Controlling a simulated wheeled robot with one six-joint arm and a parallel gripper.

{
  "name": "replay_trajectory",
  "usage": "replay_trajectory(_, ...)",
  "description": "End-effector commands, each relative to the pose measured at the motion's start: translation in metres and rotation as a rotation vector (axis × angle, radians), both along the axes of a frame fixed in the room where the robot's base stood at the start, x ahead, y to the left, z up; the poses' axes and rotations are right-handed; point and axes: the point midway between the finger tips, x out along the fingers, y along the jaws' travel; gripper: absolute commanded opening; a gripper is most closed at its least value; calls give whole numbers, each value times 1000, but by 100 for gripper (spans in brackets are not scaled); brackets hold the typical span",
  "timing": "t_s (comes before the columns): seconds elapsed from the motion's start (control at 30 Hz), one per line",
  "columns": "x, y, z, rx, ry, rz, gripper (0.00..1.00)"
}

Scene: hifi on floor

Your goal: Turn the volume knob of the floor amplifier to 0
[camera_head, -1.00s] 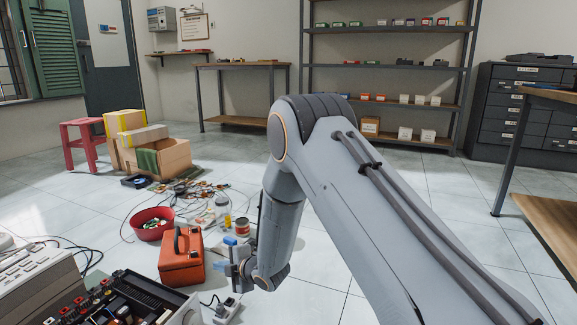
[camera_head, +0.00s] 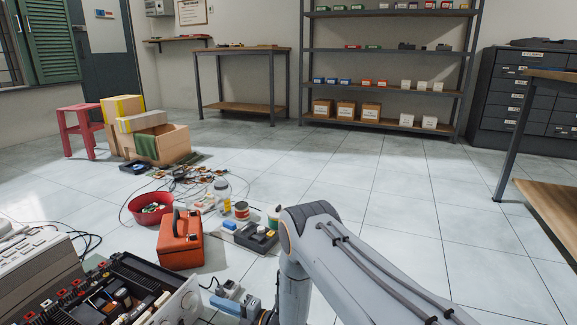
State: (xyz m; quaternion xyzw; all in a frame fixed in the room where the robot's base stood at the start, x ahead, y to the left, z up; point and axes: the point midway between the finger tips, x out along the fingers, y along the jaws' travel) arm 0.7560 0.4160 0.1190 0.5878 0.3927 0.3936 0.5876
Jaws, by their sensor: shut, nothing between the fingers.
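An open hi-fi chassis, likely the amplifier (camera_head: 112,288), sits on the floor at the lower left with its inner parts showing. Its pale front panel (camera_head: 178,303) faces right, with a small round knob (camera_head: 187,300) on it; its setting cannot be read. My gripper (camera_head: 238,305) is low at the bottom edge, to the right of the panel and apart from it. Its jaws look shut and empty, and its lower part is cut off by the frame. My arm comes down from the right.
An orange toolbox (camera_head: 180,243) stands behind the amplifier. A red bowl (camera_head: 150,208), jars, cables and a dark tray (camera_head: 256,237) are farther back. A pale device (camera_head: 35,268) is at the left. Open floor lies behind my arm.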

Motion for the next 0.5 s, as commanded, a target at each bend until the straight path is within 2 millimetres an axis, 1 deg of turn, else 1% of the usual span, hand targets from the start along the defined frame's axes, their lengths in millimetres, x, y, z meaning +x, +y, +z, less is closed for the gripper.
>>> replay_trajectory(0.03, 3, 7, -2, 0, -2, 2, 0)
replay_trajectory(0.1, 6, 15, -2, 0, -2, 2, 0)
replay_trajectory(0.23, 12, 28, 0, 0, -1, 1, 0)
replay_trajectory(0.33, 15, 36, 0, -1, 0, 1, 0)
replay_trajectory(0.5, 18, 42, 0, 0, 0, -1, 0)
